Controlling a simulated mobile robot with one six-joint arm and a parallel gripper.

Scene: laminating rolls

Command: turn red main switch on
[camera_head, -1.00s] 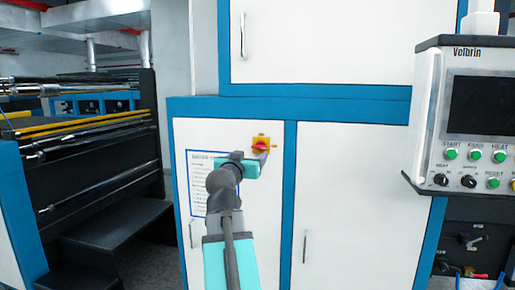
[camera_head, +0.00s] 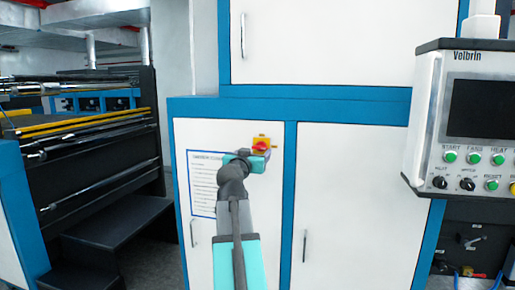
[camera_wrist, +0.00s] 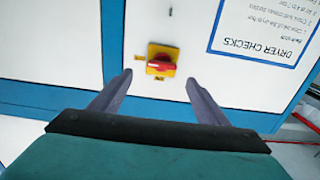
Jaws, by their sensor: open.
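The red main switch (camera_head: 260,146) is a red knob on a yellow square plate, mounted on the white left cabinet door in the head view. In the wrist view the red knob (camera_wrist: 160,66) lies crosswise on its yellow plate, near the middle top. My gripper (camera_wrist: 157,80) is open, with one finger on each side of the switch in the picture and nothing between the fingers. A gap to the switch seems to remain, but I cannot tell its depth. In the head view my gripper (camera_head: 262,157) is just below the knob and partly covers the plate.
A printed check sheet (camera_head: 203,180) is on the same door, left of the switch. Door handles (camera_head: 194,233) stick out below. A control panel (camera_head: 480,120) hangs at the right. Dark rollers and a black step (camera_head: 120,225) stand at the left.

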